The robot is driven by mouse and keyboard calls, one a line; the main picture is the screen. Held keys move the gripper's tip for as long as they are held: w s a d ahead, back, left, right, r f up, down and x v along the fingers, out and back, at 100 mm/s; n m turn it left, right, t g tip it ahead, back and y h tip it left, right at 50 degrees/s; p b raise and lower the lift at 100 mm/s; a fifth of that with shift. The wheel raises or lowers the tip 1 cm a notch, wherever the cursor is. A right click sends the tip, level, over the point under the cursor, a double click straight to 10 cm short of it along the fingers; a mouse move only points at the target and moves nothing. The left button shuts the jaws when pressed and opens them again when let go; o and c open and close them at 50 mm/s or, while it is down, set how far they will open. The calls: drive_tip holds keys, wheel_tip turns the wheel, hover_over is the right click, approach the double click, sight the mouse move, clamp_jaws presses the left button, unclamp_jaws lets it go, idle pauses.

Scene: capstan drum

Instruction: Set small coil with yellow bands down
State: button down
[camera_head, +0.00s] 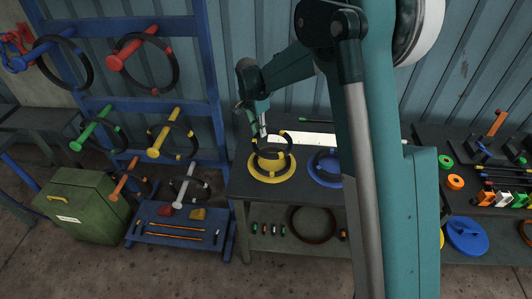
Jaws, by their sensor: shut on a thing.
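My gripper (264,136) points down over the dark table and is shut on the small coil with yellow bands (291,148). I cannot tell whether the coil touches the drum. A round blue base (325,180) stands to the right, partly hidden by my arm.
On the left, a blue rack (212,60) bears coils on red, green, yellow, orange and white pegs. A green box (80,205) stands on the floor. A second dark table with tools and a blue disc (467,236) is at right.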

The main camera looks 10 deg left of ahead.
drive_tip(key=shift+f, duration=2.7)
drive_tip(key=shift+f, duration=0.15)
drive_tip(key=shift+f, duration=1.75)
drive_tip(key=c, duration=2.9)
unclamp_jaws()
drive_tip(key=shift+f, duration=0.1)
drive_tip(key=o, duration=0.4)
drive_tip(key=shift+o, duration=0.2)
drive_tip(key=shift+r, duration=0.2)
drive_tip(key=r, duration=0.4)
drive_tip(key=a+r, duration=0.1)
drive_tip(key=r, duration=0.2)
drive_tip(key=s+r, duration=0.1)
drive_tip(key=r, duration=0.3)
drive_tip(key=shift+a+r, duration=0.2)
drive_tip(key=shift+r, duration=0.15)
